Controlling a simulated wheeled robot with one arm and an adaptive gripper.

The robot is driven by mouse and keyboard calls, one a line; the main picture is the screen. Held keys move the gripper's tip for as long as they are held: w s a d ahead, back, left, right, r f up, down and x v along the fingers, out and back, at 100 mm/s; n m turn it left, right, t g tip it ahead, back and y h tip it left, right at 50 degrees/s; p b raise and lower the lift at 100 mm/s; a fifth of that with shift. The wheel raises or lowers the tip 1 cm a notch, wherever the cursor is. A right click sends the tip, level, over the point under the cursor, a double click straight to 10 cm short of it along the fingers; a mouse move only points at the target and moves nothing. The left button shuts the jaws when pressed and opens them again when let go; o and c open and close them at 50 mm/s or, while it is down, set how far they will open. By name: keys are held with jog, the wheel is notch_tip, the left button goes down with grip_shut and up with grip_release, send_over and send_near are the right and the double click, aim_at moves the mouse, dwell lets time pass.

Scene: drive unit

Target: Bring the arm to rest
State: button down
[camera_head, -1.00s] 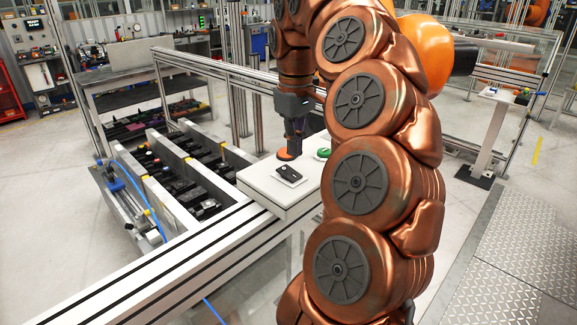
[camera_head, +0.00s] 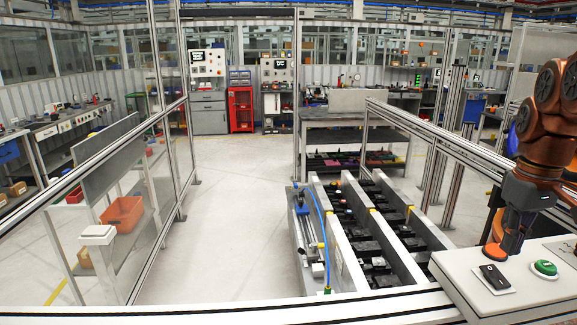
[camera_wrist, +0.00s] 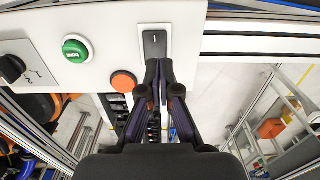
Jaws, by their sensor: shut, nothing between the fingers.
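My gripper (camera_head: 511,250) is at the right of the head view, pointing down over a white control panel (camera_head: 455,268). In the wrist view my gripper (camera_wrist: 159,66) has its two dark fingers together and empty. The fingertips overlap the lower end of a black rocker switch (camera_wrist: 154,43); whether they touch it I cannot tell. An orange button (camera_wrist: 123,82) lies just left of the fingers. My copper-coloured arm rises at the right edge of the head view, partly cut off.
A green button (camera_head: 544,267) and the rocker switch (camera_head: 494,276) show on the panel. A black rotary knob (camera_wrist: 11,68) is at the wrist view's left. Aluminium rails (camera_head: 440,135) stand behind the panel. A rack of dark parts (camera_head: 345,215) is left of it. Open floor (camera_head: 230,215) lies further left.

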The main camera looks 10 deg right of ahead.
jog(key=s+a+f+n, duration=0.1)
jog(key=a+f, duration=0.2)
jog(key=a, duration=0.6)
jog(key=s+a+f+n, duration=0.1)
jog(key=s+a+f, duration=0.15)
jog(key=a, duration=0.55)
jog(key=s+a+f+m+g, duration=0.1)
jog(key=s+a+f+m, duration=0.1)
jog(key=s+a+f, duration=0.7)
jog(key=s+f, duration=0.5)
jog(key=shift+a+f+g, duration=0.2)
jog(key=shift+a+g, duration=0.2)
